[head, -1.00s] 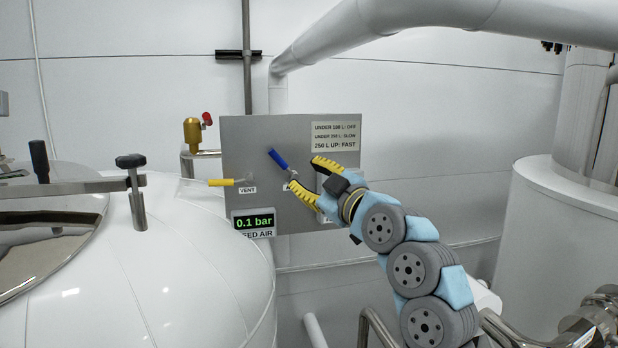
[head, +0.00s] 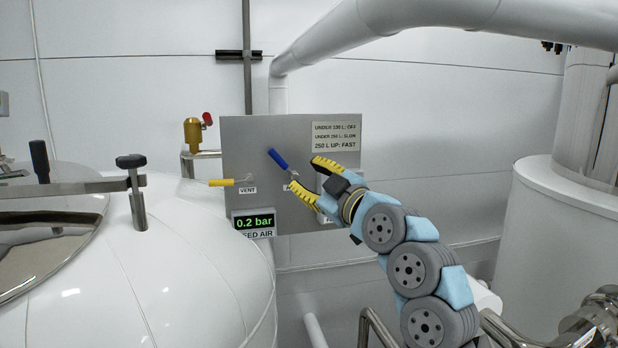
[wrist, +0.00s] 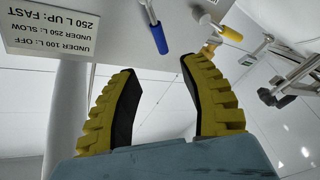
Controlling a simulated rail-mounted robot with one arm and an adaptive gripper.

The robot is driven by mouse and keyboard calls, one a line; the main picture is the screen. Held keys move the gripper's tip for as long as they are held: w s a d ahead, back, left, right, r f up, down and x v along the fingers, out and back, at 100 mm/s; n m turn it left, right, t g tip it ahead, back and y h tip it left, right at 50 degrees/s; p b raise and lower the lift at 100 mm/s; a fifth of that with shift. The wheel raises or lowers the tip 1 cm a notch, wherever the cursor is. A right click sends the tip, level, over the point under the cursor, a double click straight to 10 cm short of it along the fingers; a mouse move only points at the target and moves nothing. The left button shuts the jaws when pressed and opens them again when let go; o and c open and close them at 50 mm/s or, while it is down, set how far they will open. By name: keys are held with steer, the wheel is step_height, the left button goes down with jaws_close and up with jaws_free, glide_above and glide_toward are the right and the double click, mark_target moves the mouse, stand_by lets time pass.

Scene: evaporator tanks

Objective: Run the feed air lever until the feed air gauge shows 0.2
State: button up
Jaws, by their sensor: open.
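The feed air gauge (head: 254,223) on the grey panel reads 0.2 bar in the head view. A blue-handled lever (head: 278,159) sits above it, its handle tilted up to the left; its label is mostly hidden by my gripper. The blue handle also shows in the wrist view (wrist: 159,38), beyond the fingertips. A yellow-handled lever (head: 221,182), labelled VENT, lies level at the panel's left edge. My gripper (head: 308,176) is open and empty, its yellow-and-black fingers in front of the panel just right of the blue lever. I see no clear contact with the lever.
The grey panel (head: 240,135) carries a sign (head: 335,137) about litres and OFF, SLOW, FAST. A brass valve (head: 193,134) with a red handle stands at its left. A white tank (head: 190,270) fills the lower left, and a thick white pipe (head: 390,22) crosses above.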

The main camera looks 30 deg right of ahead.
mark_target(278, 158)
steer(key=s+a+r+m+g+h+p, duration=0.2)
steer(key=s+p, duration=0.3)
steer(key=s, duration=0.1)
steer(key=w+p, duration=0.1)
steer(key=w, duration=0.5)
steer(key=w+p, duration=0.2)
steer(key=w, duration=0.3)
steer(key=w+d+p, duration=0.1)
steer(key=w, duration=0.5)
steer(key=shift+w+r+p, duration=0.1)
steer(key=shift+w+p, duration=0.25)
steer(key=shift+p, duration=0.05)
jaws_close()
